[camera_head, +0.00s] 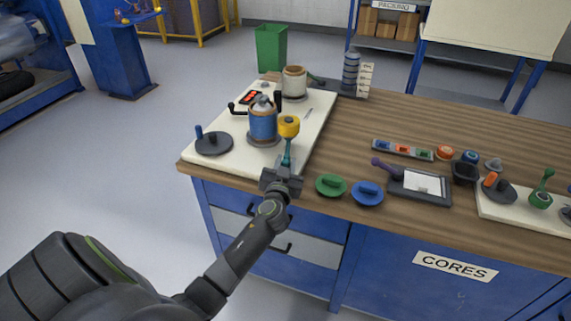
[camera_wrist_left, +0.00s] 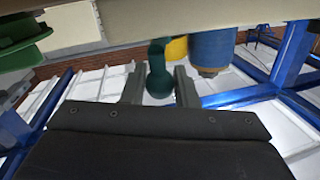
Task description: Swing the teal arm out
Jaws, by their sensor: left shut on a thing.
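The teal arm (camera_head: 288,153) is a short lever with a yellow roller (camera_head: 289,126) at its far end, near the front edge of the cream board. The roller is close beside the blue roll (camera_head: 263,122); I cannot tell whether they touch. My left gripper (camera_head: 284,169) is shut on the near end of the teal arm. In the left wrist view the teal arm's rounded end (camera_wrist_left: 158,80) sits between the two fingers, with the yellow roller (camera_wrist_left: 176,49) and blue roll (camera_wrist_left: 212,48) behind it. My right gripper is not in view.
The cream board (camera_head: 224,166) also carries a black disc with a blue peg (camera_head: 213,143) and a white roll (camera_head: 294,82). Green (camera_head: 331,185) and blue (camera_head: 367,193) knobbed discs lie right of my gripper. A grey tray (camera_head: 430,187) lies farther right. Open floor is left of the bench.

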